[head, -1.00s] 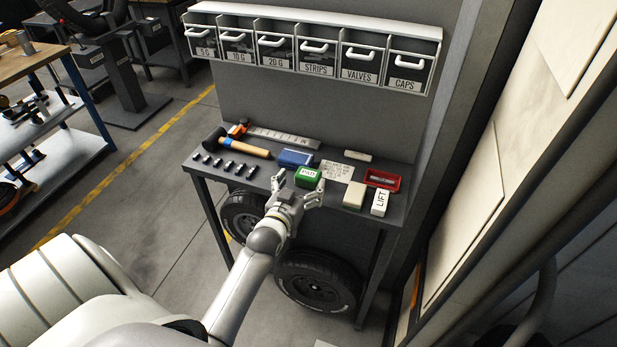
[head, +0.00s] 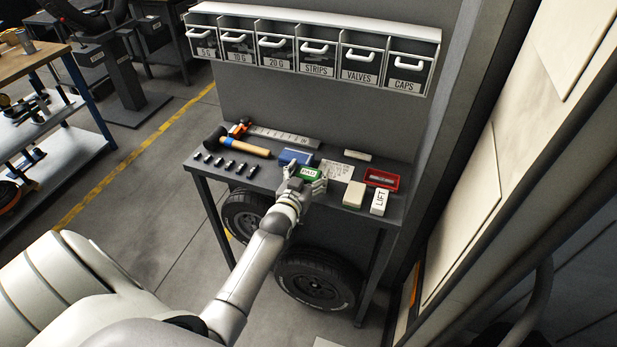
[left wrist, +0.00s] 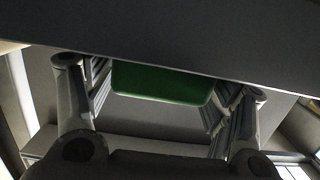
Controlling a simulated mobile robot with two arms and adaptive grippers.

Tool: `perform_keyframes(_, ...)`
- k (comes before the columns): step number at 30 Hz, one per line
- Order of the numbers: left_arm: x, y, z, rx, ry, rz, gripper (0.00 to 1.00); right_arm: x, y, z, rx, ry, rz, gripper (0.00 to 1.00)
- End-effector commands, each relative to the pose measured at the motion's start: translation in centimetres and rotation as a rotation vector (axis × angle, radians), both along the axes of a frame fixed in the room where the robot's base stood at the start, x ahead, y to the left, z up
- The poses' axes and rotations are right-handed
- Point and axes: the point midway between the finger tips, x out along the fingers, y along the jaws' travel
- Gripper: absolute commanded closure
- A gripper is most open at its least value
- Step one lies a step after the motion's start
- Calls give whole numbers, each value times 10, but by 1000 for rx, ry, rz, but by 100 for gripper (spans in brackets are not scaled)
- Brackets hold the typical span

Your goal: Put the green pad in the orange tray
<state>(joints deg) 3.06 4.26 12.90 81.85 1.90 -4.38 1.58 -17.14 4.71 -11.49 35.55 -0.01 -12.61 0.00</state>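The green pad (head: 309,174), a small block with a white label on top, lies on the dark bench. My left gripper (head: 307,179) is at it, one finger on each side. In the left wrist view the green pad (left wrist: 163,84) shows between the spread fingers; whether either finger touches it is hard to tell. No plainly orange tray shows; a red tray (head: 395,187) with a small grey thing in it stands at the bench's right. My right gripper is not in view.
A blue block (head: 293,157) lies just behind the pad. A printed sheet (head: 338,171), a cream block (head: 354,194) and a white LIFT block (head: 380,201) lie between or near pad and tray. A hammer (head: 245,147) and several small dark pieces are left. Labelled bins (head: 315,55) hang above.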

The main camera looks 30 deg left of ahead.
Motion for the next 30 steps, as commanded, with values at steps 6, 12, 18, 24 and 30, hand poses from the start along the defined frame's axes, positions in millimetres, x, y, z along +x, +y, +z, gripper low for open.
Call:
perform_keyframes(6,0,0,0,0,0,0,50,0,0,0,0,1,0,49)
perform_keyframes(12,0,0,0,0,0,0,53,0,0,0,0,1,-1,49)
perform_keyframes(18,0,0,6,0,-1,0,53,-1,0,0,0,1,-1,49)
perform_keyframes(24,0,0,28,1,-4,0,53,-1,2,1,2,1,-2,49)
perform_keyframes(30,-16,-9,52,-1,-2,0,53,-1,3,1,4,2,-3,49)
